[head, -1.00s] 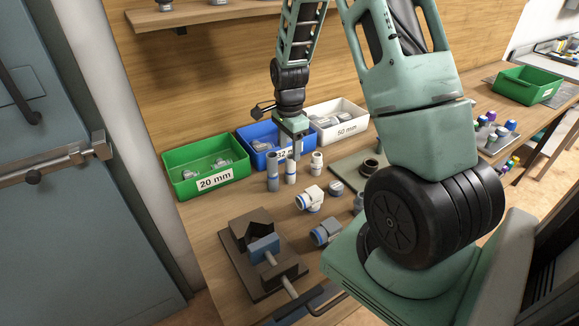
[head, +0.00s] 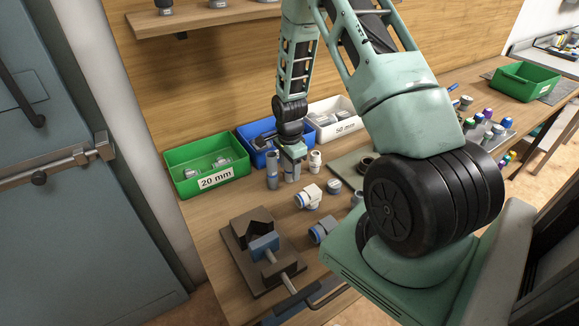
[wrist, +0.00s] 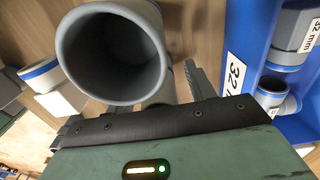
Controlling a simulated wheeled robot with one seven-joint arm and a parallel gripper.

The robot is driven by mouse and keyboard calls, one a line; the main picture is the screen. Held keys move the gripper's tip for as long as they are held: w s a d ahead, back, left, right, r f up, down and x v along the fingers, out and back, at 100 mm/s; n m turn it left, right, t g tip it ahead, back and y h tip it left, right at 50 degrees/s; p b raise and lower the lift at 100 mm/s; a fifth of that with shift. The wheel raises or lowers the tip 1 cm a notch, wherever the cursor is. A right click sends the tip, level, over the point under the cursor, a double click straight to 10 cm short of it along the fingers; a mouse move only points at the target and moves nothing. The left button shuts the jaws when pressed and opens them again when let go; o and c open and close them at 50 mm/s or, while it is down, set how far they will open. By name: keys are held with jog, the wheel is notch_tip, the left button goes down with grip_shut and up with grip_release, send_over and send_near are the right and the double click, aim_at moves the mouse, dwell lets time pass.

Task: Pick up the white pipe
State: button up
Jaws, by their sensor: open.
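A white pipe (head: 291,174) stands upright on the bench in the head view, its upper part hidden by my gripper (head: 294,158). My gripper (wrist: 135,105) also shows there, with open fingers at the left and right of the pipe's lower part. Whether they touch it I cannot tell. A grey pipe with a blue band (head: 272,172) stands to the left and another white pipe (head: 315,161) to the right.
Behind the pipes are a green bin (head: 172,171), a blue bin (head: 243,133) and a white bin (head: 348,104). White-and-blue fittings (head: 308,197) lie in front at the right. A dark vise (head: 262,245) stands at the front left. A wooden shelf (head: 200,18) is above.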

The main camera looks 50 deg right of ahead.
jog(key=c, duration=1.1)
jog(key=shift+o, duration=0.2)
jog(key=shift+r, duration=0.15)
